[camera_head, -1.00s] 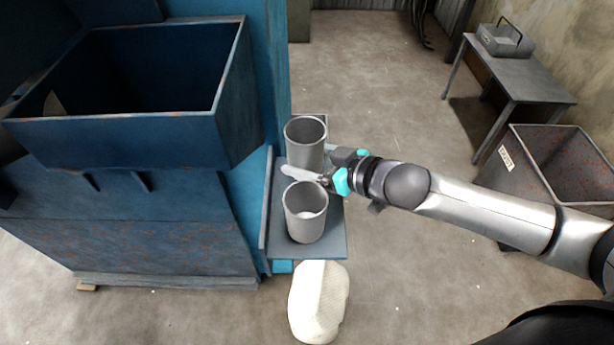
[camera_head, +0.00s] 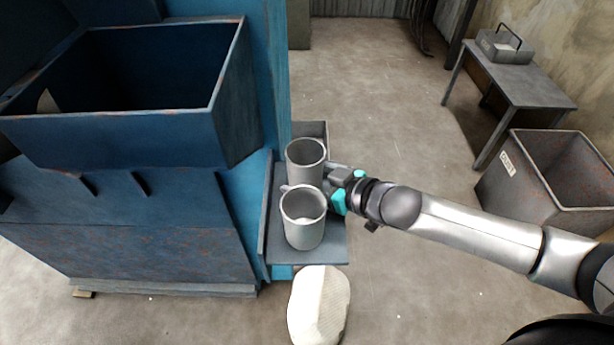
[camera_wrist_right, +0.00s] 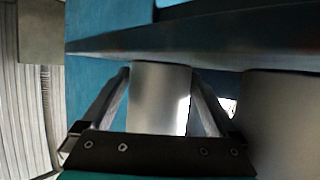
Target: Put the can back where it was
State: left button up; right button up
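Two grey cylindrical cans, open at the top, stand one behind the other at the small blue-grey side shelf (camera_head: 322,252). My right gripper (camera_head: 312,181) reaches in from the right with its fingers around the far can (camera_head: 305,165). One finger runs between the two cans, and its tip shows left of the near can (camera_head: 303,222). In the right wrist view the far can (camera_wrist_right: 160,98) sits between the fingers, which appear to touch its sides. The near can (camera_wrist_right: 282,125) is right beside them. The far can's base is hidden. My left gripper is not in view.
A blue machine with an open hopper (camera_head: 120,127) stands left of the shelf. A pale rounded object (camera_head: 319,306) lies below the shelf. The middle floor is clear.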

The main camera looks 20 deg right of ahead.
aim_at(319, 182)
jog(key=shift+r, duration=0.1)
jog(key=shift+s+d+r, duration=0.1)
jog(key=shift+s+r, duration=0.05)
jog(key=p+v, duration=0.2)
jog(key=v, duration=0.6)
jog(key=shift+s+d, duration=0.15)
jog(key=shift+p+v, duration=0.55)
jog(key=shift+v, duration=1.05)
